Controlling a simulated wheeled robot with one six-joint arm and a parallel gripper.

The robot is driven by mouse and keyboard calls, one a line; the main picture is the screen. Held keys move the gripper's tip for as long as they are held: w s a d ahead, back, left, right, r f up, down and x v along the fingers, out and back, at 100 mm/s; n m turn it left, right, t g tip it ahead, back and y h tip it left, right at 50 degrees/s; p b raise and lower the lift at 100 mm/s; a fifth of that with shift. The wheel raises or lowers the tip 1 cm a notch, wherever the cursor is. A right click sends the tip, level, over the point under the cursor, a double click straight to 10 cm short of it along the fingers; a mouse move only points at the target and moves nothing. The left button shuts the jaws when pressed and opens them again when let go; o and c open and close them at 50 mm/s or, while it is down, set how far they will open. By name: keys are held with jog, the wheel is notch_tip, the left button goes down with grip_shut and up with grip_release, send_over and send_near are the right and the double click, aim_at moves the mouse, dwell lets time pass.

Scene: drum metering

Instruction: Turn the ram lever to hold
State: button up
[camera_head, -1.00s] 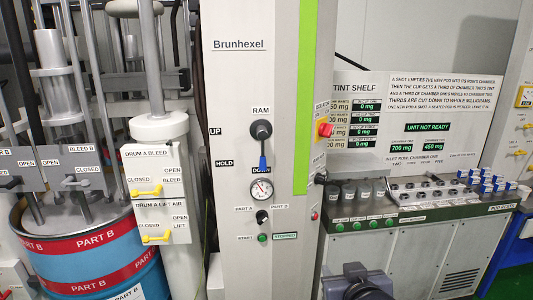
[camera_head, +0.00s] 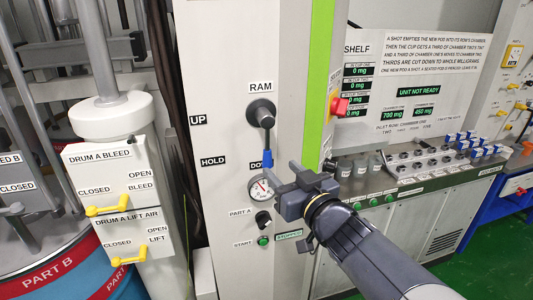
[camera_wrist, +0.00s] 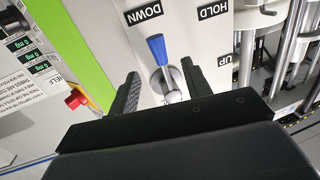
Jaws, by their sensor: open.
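The ram lever has a round dark hub (camera_head: 261,112) under the RAM label on the grey column. Its handle hangs down to a blue tip (camera_head: 267,160), at the DOWN label (camera_head: 255,165). The HOLD label (camera_head: 212,161) is to the left and UP (camera_head: 197,120) is above that. My gripper (camera_head: 282,178) is open just right of and below the blue tip. In the wrist view, turned upside down, the blue tip (camera_wrist: 156,47) shows between my open fingers (camera_wrist: 160,82), with no clear contact. Part of the hub is hidden behind my gripper there.
A round gauge (camera_head: 261,188), a black knob (camera_head: 263,219) and a green start button (camera_head: 263,241) sit below the lever. A red switch (camera_head: 339,105) is on the column's right side. Yellow-handled valves (camera_head: 105,210) stand at the left. Shelf with cups (camera_head: 360,168) at right.

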aim_at(270, 159)
jog(key=x, duration=0.8)
jog(key=shift+p, duration=0.3)
jog(key=shift+c, duration=0.5)
jog(key=shift+s, duration=0.1)
grip_shut()
